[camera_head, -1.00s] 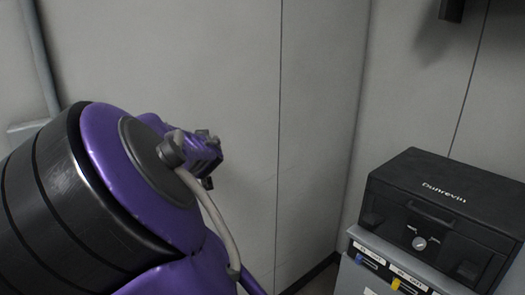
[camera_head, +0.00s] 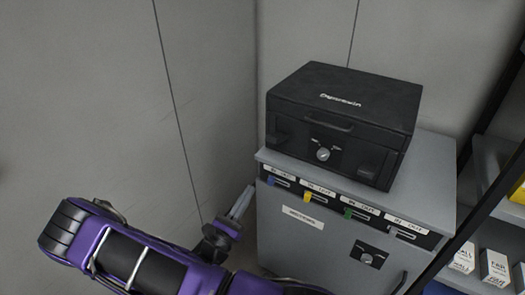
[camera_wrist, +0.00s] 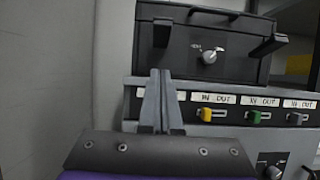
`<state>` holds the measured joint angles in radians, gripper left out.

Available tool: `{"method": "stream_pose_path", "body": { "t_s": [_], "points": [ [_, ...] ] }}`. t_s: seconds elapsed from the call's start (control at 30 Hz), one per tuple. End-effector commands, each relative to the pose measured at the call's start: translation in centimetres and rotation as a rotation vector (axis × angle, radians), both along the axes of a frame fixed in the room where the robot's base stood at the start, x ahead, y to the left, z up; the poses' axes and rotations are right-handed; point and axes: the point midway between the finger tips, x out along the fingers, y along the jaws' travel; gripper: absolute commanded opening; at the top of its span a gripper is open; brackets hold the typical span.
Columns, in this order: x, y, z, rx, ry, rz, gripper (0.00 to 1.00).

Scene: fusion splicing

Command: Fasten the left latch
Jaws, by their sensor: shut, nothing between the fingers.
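A black case (camera_head: 345,105) with a handle and a round silver knob (camera_head: 323,154) on its front sits on a grey cabinet; its lid is down. Its left latch (camera_wrist: 163,33) is a dark block at the front's left side in the wrist view. The right latch (camera_wrist: 268,45) juts out on the other side. I cannot tell whether either latch is fastened. My gripper (camera_head: 244,198) is shut and empty, left of the cabinet and lower than the case. In the wrist view my gripper's fingertips (camera_wrist: 160,74) show below the left latch, apart from it.
The grey cabinet (camera_head: 430,180) has a row of labelled IN/OUT sliders, among them yellow (camera_head: 307,197) and green (camera_head: 349,213), below its top edge. Shelves with small boxes (camera_head: 494,266) stand at right. A grey wall (camera_head: 205,80) is behind; space left of the cabinet is free.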

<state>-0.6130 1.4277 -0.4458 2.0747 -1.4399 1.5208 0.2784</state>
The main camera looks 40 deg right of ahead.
Motion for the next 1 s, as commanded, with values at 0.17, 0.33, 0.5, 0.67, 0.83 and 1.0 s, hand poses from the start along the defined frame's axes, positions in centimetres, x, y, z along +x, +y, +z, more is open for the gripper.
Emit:
{"method": "stream_pose_path", "body": {
  "t_s": [0.17,0.33,0.5,0.67,0.83,1.0],
  "points": [
    [0.0,0.0,0.0,-0.005,0.004,0.003,0.00],
    [0.0,-0.1,0.1,-0.005,0.001,0.002,0.00],
    [0.5,-1.4,0.8,-0.005,-0.001,-0.002,0.00],
    [1.5,-4.0,2.1,-0.005,-0.002,-0.002,0.00],
    [2.8,-7.1,3.6,-0.004,-0.002,-0.003,0.00],
    [3.7,-8.9,5.8,-0.003,-0.003,0.001,0.00]
  ]
}}
